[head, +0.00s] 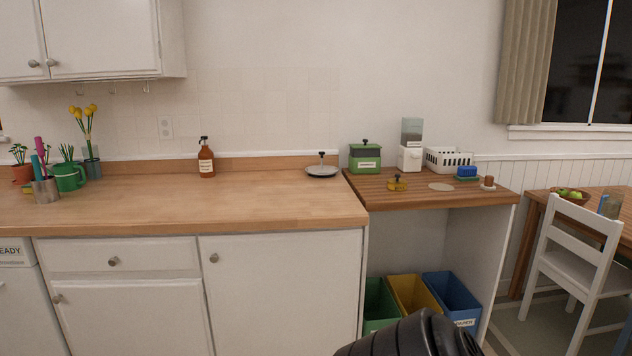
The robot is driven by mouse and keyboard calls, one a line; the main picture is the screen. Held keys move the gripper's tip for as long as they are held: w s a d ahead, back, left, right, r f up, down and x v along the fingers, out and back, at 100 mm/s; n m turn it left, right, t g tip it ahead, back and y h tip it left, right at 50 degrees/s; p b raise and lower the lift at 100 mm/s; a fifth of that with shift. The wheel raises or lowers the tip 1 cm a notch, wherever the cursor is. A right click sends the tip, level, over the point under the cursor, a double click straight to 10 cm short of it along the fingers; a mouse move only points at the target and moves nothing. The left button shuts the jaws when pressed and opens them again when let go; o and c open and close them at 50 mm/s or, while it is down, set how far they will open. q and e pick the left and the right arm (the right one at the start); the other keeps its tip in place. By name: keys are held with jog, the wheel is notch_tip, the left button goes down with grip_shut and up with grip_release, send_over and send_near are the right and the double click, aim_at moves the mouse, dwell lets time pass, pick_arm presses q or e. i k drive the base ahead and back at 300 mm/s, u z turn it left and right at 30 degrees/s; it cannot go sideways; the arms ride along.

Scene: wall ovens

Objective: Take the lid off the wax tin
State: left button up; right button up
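A small low yellow tin (397,186) with a dark knob on top stands near the front left of the lower wooden counter. It looks like the wax tin, but it is too small for me to read any label. The knob suggests its lid is on, though the seam is too small to make out. Neither of my grippers shows in the head view. A dark rounded part of my own arm shows at the bottom edge, well below the tin, and no fingers can be seen on it.
On the lower counter (460,199) are a green lidded box (365,158), a white dispenser (410,158), a white basket (447,160), a blue sponge (467,172) and a pale round mat (441,187). A grey knobbed lid (322,171) lies on the higher counter (200,208). Bins (412,292) stand below.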

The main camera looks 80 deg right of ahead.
aim_at(397, 180)
jog(key=z, duration=3.35)
jog(key=i, duration=1.7)
jog(key=z, duration=0.25)
